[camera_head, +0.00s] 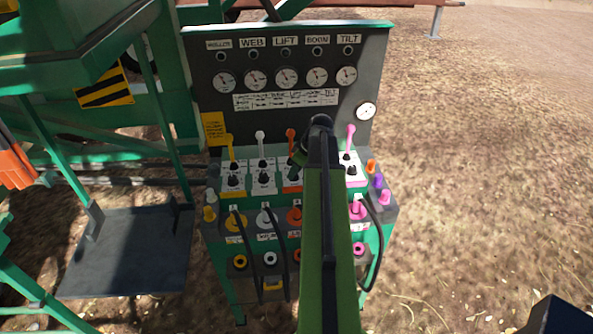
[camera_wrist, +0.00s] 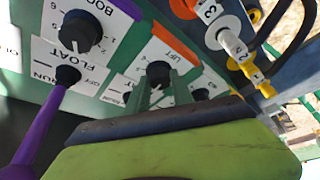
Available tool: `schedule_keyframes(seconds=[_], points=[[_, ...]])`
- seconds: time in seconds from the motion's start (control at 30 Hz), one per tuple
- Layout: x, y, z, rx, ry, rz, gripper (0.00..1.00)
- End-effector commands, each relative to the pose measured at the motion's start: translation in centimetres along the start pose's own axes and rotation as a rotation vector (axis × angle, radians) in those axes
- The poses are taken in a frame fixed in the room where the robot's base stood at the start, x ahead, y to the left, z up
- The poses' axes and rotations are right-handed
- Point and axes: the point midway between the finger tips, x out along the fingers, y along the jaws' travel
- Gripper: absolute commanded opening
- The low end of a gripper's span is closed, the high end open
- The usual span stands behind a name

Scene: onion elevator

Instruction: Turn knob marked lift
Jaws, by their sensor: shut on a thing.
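The knob marked lift (camera_wrist: 158,71) is a round black knob with a white pointer line, below an orange label reading LIFT in the wrist view. My gripper (camera_wrist: 164,92) reaches it with narrow green fingers, one on either side, and is shut on it. The lower part of the fingers is hidden behind my green and dark wrist. In the head view the orange lift section (camera_head: 292,184) of the panel shows just left of my arm, which covers my gripper's tips there.
A black boom knob (camera_wrist: 80,31) and a purple lever (camera_wrist: 40,125) stand to the left in the wrist view. Plugs and cables line the console front. In the head view a white lever (camera_head: 261,145) and a pink lever (camera_head: 350,138) rise beside the lift section.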

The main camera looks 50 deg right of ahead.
Motion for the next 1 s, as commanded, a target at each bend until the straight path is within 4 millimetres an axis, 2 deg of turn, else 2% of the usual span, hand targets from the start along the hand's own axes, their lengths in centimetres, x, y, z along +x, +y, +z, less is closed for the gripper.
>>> schedule_keyframes(seconds=[0.6,1.0], points=[[0.07,0.51,-0.03,-0.53,-0.003,-0.223,0.0],[0.09,0.48,-0.04,-0.772,-0.004,-0.325,0.0]])
